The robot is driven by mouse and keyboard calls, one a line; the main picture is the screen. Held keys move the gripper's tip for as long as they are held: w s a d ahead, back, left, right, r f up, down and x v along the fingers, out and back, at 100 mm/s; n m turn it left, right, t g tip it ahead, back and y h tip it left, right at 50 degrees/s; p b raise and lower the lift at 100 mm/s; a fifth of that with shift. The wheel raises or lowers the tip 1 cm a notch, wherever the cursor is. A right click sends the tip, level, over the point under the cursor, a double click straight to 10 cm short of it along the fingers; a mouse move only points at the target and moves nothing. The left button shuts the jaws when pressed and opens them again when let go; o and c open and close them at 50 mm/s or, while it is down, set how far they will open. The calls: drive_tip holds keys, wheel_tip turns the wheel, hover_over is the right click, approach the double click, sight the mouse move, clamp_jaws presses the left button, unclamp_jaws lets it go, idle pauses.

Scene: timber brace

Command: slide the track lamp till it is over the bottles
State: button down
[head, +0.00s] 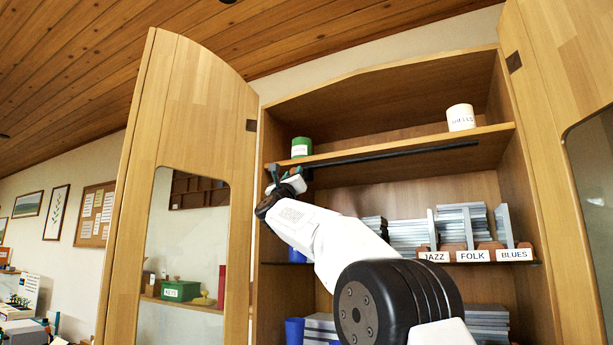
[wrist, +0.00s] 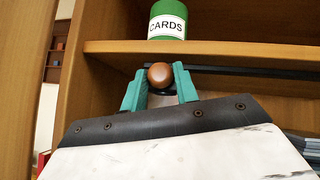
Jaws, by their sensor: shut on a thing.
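The lamp track (head: 400,153) is a dark rail under the upper shelf of the open wooden cabinet; it also shows in the wrist view (wrist: 255,71). My gripper (wrist: 160,82) has its teal fingers shut on the round brown knob (wrist: 160,74) of the track lamp, just under the shelf edge. In the head view my gripper (head: 287,173) is at the left end of the rail. Most of the lamp is hidden behind the fingers and wrist. I cannot make out any bottles for certain; my arm covers part of the lower shelves.
A green CARDS tin (wrist: 167,20) and a white labelled pot (head: 460,117) stand on the upper shelf (head: 400,140). Grey stacks (head: 408,234) stand behind JAZZ, FOLK and BLUES labels. Open doors (head: 185,100) flank the cabinet. Space under the rail right of my gripper looks clear.

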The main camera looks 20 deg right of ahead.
drive_tip(key=shift+w+a, duration=0.25)
drive_tip(key=c, duration=1.1)
unclamp_jaws()
drive_tip(key=shift+w+a, duration=0.15)
drive_tip(key=shift+o, duration=0.2)
drive_tip(key=v, duration=0.7)
drive_tip(key=shift+s+f, duration=0.25)
drive_tip(key=shift+s, duration=0.05)
